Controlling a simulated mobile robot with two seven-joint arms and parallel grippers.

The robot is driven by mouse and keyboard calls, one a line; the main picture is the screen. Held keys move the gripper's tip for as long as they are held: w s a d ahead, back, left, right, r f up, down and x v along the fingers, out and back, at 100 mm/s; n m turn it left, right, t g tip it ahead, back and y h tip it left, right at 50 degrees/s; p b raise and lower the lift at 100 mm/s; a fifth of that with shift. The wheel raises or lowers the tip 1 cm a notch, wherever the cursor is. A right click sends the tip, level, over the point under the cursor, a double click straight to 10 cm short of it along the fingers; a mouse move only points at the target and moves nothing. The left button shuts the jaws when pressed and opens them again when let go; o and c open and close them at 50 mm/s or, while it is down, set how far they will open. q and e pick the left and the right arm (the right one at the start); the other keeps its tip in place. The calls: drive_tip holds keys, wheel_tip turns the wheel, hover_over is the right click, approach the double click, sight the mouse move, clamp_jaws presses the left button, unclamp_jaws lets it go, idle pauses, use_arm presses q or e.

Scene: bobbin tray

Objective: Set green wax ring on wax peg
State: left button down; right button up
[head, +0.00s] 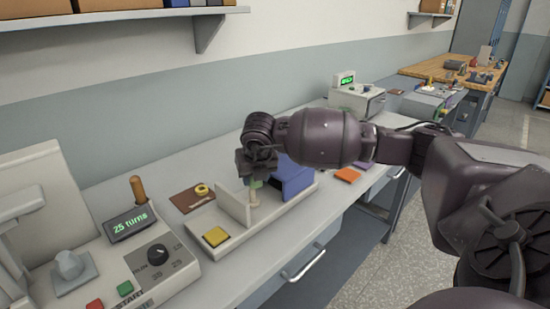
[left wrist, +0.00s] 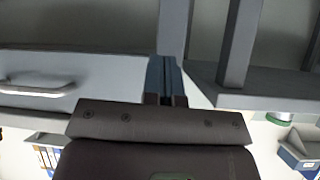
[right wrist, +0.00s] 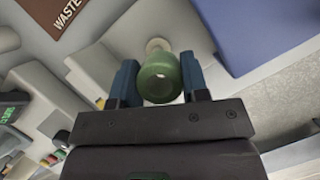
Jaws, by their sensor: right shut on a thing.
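My right gripper (head: 257,172) is over the pale tray on the bench. In the right wrist view its fingers (right wrist: 159,84) are shut on the green wax ring (right wrist: 159,77), a thick ring with a hole. A bit of green (head: 256,184) shows below the gripper in the head view. A pale peg (head: 254,198) stands just beneath it, and its pale end (right wrist: 157,45) shows beyond the ring. I cannot tell whether the ring is around the peg or only above it. My left gripper (left wrist: 166,82) is shut and empty, away from the tray.
A yellow ring (head: 202,189) lies on a brown waste mat (head: 187,201). An orange mat (head: 348,175) lies right.

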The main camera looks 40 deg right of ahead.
sight(252, 187)
drive_tip(key=shift+w+a+n+y, duration=0.3)
drive_tip(key=shift+w+n, duration=0.1)
drive_tip(key=shift+n, duration=0.3)
drive_tip(key=shift+f+b, duration=0.4)
drive_tip(key=shift+f, duration=0.35)
drive_tip(key=shift+f+b, duration=0.5)
drive_tip(key=shift+f, duration=0.6)
use_arm(q)
drive_tip(key=shift+w+f, duration=0.35)
drive_tip(key=shift+w, duration=0.25)
drive_tip(key=shift+s+f, duration=0.1)
drive_tip(key=shift+f, duration=0.05)
drive_tip(key=shift+s+f, duration=0.2)
drive_tip(key=shift+s, duration=0.25)
drive_tip(key=shift+w, duration=0.1)
drive_tip(key=shift+w+r, duration=0.45)
